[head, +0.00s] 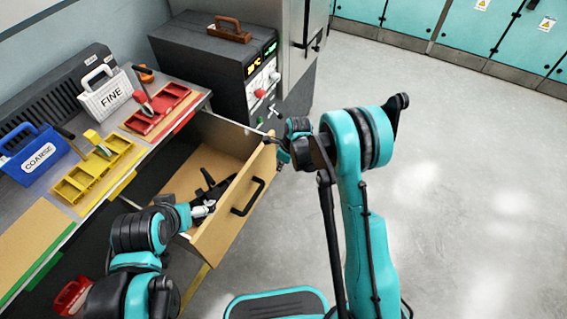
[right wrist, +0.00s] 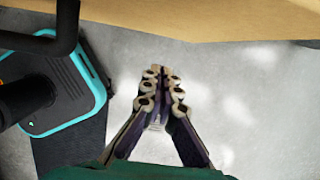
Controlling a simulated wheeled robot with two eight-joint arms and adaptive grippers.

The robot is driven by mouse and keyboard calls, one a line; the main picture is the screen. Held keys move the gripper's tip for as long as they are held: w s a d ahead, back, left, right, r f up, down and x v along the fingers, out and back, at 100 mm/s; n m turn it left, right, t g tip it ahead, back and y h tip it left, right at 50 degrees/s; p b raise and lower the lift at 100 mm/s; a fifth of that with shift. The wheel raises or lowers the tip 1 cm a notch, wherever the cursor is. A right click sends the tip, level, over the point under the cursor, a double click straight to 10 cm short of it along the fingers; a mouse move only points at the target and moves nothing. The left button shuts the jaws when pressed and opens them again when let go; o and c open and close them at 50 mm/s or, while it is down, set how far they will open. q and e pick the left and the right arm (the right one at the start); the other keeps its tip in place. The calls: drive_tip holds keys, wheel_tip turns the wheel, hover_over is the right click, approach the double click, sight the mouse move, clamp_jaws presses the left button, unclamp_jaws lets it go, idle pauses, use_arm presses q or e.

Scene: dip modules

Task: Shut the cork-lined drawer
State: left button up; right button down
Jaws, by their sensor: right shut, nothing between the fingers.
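The cork-lined drawer (head: 236,212) is pulled out from the bench. Its tan front panel has a black handle (head: 249,197). In the right wrist view the panel's edge (right wrist: 210,20) spans the top and the handle (right wrist: 62,28) shows at upper left. My right gripper (head: 276,147) is at the far end of the drawer front. It also shows in the right wrist view (right wrist: 160,82), shut and empty, with floor behind the fingertips. Whether it touches the panel I cannot tell. My left gripper (head: 208,196) is over the drawer's near part; its fingers are unclear against dark shapes there.
On the bench stand a blue COARSE caddy (head: 37,153), a white FINE caddy (head: 105,95), a yellow tray (head: 85,182) and a red tray (head: 158,118). A dark instrument box (head: 205,60) stands behind. A red object (head: 72,295) lies below the bench. Floor to the right is clear.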

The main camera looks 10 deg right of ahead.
sight(271, 163)
use_arm(q)
drive_tip(key=shift+f+b, duration=0.6)
drive_tip(key=shift+f, duration=0.2)
use_arm(e)
drive_tip(key=w+a, duration=0.2)
drive_tip(key=a, duration=0.1)
drive_tip(key=shift+w+a+f, duration=0.2)
drive_tip(key=shift+f, duration=0.15)
drive_tip(key=shift+w, duration=0.1)
